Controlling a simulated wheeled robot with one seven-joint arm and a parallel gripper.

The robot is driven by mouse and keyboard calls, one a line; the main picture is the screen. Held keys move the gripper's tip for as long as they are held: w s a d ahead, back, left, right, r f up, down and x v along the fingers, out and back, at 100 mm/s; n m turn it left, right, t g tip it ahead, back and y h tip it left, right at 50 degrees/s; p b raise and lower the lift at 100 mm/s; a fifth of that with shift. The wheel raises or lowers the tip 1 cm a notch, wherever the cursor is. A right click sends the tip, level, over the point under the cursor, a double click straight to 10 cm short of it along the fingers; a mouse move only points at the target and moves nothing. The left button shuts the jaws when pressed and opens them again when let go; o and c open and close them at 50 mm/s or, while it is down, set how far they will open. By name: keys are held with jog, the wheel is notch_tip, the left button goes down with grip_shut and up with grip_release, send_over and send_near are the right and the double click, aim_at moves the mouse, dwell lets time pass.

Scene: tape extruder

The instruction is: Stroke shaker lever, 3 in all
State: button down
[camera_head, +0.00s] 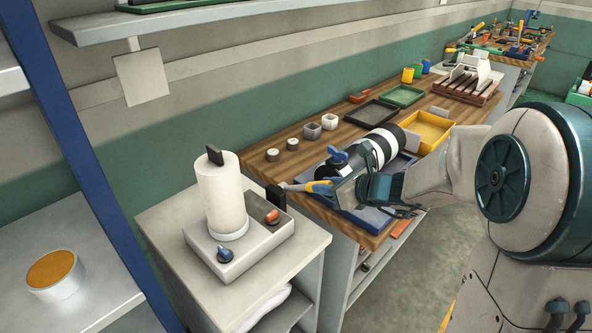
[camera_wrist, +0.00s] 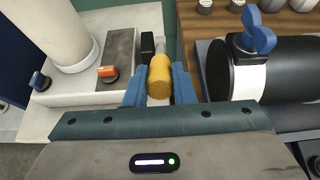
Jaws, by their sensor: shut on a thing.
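The shaker is a pale box (camera_head: 240,247) on a light grey cabinet, with a tall white cylinder (camera_head: 221,195) standing on it. A lever with a grey rod and a yellow grip (camera_head: 322,188) sticks out to the right of the box; its black end block (camera_head: 276,196) stands beside the box. My gripper (camera_head: 328,186) is shut on the yellow grip. In the wrist view the grip (camera_wrist: 159,77) sits between the blue fingers of my gripper (camera_wrist: 160,88), with the black block (camera_wrist: 147,45) beyond it. How the rod joins the box is hidden.
A black cylinder with white bands (camera_head: 380,150) and a blue knob lies in a blue tray close to my gripper. The box carries an orange switch (camera_head: 272,216) and a dark blue knob (camera_head: 224,254). Grey pots and trays stand along the wooden bench (camera_head: 285,168).

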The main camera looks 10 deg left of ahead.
jog(key=a+r+p, duration=0.1)
jog(key=w+r, duration=0.1)
jog(key=w+a+r+p, duration=0.1)
jog(key=r, duration=0.1)
jog(key=shift+a+p, duration=0.3)
jog(key=shift+w+a+r, duration=0.2)
jog(key=shift+w, duration=0.05)
jog(key=shift+w+a+r+p, duration=0.85)
jog(key=shift+a+r, duration=0.15)
jog(key=shift+a, duration=0.1)
jog(key=c, duration=1.1)
grip_release()
jog(key=shift+d+f, duration=0.1)
jog(key=shift+f, duration=0.1)
jog(key=shift+c, duration=0.2)
jog(key=shift+p+v, duration=0.9)
jog(key=shift+v, duration=2.6)
jog(key=shift+s+f, duration=0.15)
